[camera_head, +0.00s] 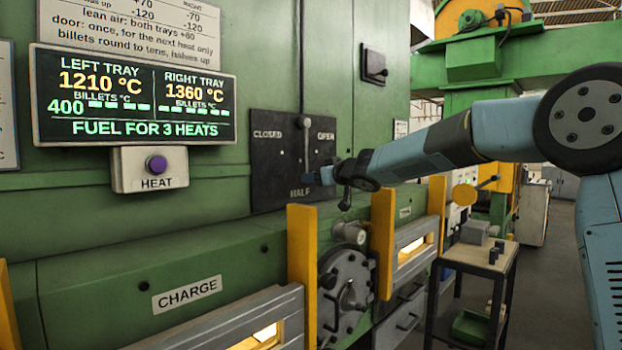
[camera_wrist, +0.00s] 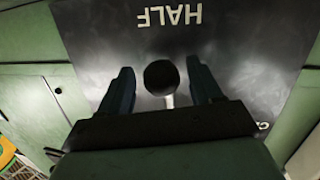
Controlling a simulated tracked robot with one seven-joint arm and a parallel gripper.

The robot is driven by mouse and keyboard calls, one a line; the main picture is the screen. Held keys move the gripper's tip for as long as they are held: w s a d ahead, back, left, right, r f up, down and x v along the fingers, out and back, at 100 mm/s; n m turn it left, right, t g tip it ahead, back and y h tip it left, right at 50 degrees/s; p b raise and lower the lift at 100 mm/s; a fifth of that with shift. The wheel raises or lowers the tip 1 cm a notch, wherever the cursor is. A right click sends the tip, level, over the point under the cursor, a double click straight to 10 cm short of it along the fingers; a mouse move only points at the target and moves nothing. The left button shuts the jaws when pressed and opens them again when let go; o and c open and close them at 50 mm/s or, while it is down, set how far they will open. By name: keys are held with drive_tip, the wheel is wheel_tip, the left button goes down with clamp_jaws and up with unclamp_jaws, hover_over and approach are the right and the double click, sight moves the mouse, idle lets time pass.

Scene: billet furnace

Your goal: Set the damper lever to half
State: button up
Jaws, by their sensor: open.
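The black damper plate (camera_head: 270,165) is on the green furnace wall, marked CLOSED at upper left, OPEN at upper right and HALF at the bottom. The pale damper lever (camera_head: 306,138) hangs down from its upper middle, pointing toward HALF. In the head view my gripper (camera_head: 325,176) is in front of the lever's lower end and hides its knob. In the wrist view the round black knob (camera_wrist: 161,77) lies between the two fingers of my open gripper (camera_wrist: 163,80), with a visible gap on each side. HALF appears upside down above it.
A display (camera_head: 135,97) and a purple HEAT button (camera_head: 156,164) are left of the plate. Yellow posts (camera_head: 302,255) stand below it, beside a round dark hatch (camera_head: 345,292). A small table (camera_head: 480,262) with blocks stands to the right.

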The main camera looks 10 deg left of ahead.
drive_tip(key=v, duration=1.1)
drive_tip(key=shift+f, duration=0.1)
drive_tip(key=s+d+f+m+h, duration=0.25)
drive_tip(key=s+d+h, duration=0.2)
drive_tip(key=d, duration=0.35)
drive_tip(key=s+d+f+m+t+h, duration=0.1)
drive_tip(key=s+d+m+h, duration=0.25)
drive_tip(key=s+d, duration=0.4)
drive_tip(key=s+d+f+m+h, duration=0.25)
drive_tip(key=d+h, duration=0.25)
drive_tip(key=d, duration=0.5)
drive_tip(key=s+d+f+g, duration=0.2)
drive_tip(key=s+f, duration=0.2)
drive_tip(key=s, duration=0.4)
drive_tip(key=s+d+f+m+g, duration=0.1)
drive_tip(key=s+d+f+g, duration=0.1)
drive_tip(key=s, duration=0.6)
drive_tip(key=s+d+f+m+g+y, duration=0.1)
drive_tip(key=s+d+f+g, duration=0.1)
drive_tip(key=s+f, duration=0.4)
drive_tip(key=s+d, duration=0.1)
drive_tip(key=s, duration=0.1)
drive_tip(key=shift+s+d+f, duration=0.2)
drive_tip(key=shift+s+d, duration=0.05)
drive_tip(key=shift+d, duration=0.15)
drive_tip(key=shift+m, duration=0.25)
